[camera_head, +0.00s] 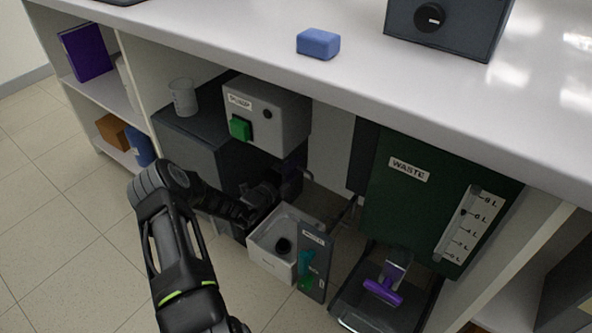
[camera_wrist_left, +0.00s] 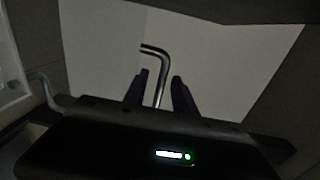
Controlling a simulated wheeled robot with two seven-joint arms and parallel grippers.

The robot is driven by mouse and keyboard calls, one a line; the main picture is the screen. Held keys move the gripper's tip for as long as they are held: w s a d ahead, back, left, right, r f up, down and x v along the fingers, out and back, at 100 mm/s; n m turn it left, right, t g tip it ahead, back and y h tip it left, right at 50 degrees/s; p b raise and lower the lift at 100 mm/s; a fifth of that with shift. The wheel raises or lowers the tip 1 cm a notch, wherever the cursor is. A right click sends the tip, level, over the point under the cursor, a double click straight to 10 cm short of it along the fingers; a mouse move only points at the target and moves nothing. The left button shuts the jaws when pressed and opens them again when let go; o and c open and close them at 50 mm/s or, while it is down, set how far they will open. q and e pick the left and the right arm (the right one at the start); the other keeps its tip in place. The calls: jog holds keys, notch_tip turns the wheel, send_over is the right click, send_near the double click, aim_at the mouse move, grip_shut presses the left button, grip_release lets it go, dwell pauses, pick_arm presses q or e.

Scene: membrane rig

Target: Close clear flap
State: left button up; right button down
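I cannot clearly make out a clear flap in either view. My left gripper (camera_head: 270,192) reaches into the bay under the counter, just below the grey pump box (camera_head: 270,108) and above the white open bin (camera_head: 262,262). In the left wrist view its two dark fingers (camera_wrist_left: 160,92) stand apart. A bent metal tube (camera_wrist_left: 152,49) shows between and beyond them, with gaps on both sides. I cannot tell whether it touches a finger. Pale panels lie behind it. My right gripper is in neither view.
A green waste tank (camera_head: 425,205) stands right of the bin, with a purple-handled tap (camera_head: 383,290) below it. A labelled grey panel (camera_head: 318,240) stands at the bin's right side. A beaker (camera_head: 183,97) is at left. A blue block (camera_head: 318,43) lies on the counter (camera_head: 230,40).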

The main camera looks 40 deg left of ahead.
pick_arm(q)
jog(key=shift+w, duration=0.3)
grip_shut()
dwell(1.3)
